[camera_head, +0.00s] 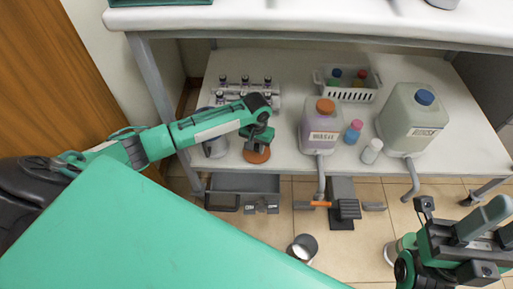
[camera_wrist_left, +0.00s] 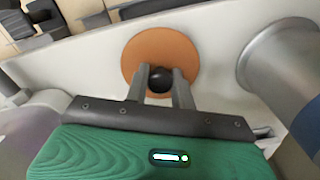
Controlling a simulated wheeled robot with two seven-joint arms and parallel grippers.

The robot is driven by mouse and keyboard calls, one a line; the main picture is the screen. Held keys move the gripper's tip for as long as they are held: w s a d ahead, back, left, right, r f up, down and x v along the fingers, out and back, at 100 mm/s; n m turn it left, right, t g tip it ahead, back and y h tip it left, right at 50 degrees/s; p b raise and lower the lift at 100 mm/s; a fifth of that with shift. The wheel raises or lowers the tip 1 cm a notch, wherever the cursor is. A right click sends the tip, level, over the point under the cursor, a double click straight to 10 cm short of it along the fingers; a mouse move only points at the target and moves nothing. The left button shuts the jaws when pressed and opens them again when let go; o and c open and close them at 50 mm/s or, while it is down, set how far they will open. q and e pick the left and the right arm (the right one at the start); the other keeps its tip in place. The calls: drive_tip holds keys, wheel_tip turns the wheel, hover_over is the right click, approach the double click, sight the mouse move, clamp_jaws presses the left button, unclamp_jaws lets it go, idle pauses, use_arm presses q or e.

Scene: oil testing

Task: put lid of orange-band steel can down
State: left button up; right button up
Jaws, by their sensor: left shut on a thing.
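The orange lid (camera_head: 257,155) is a round disc with a black knob, over the front left of the white shelf. My left gripper (camera_head: 259,139) is above it, shut on the knob. In the left wrist view the lid (camera_wrist_left: 165,42) shows behind the fingertips (camera_wrist_left: 160,80). I cannot tell whether the lid touches the shelf. The steel can (camera_head: 215,147) stands just left of the lid, partly hidden by my left arm; it also shows in the left wrist view (camera_wrist_left: 275,58), apart from the lid. My right gripper (camera_head: 458,238) is at the lower right, its jaw opening unclear.
A vial rack (camera_head: 240,93) stands behind the lid. A purple-liquid jug (camera_head: 320,124), small bottles (camera_head: 353,131), a large jug (camera_head: 412,120) and a white basket (camera_head: 347,92) are to the right. The tabletop (camera_head: 300,20) overhangs the shelf. A grey container (camera_head: 302,247) is on the floor.

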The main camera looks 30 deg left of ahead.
use_arm(q)
drive_tip(key=o, duration=1)
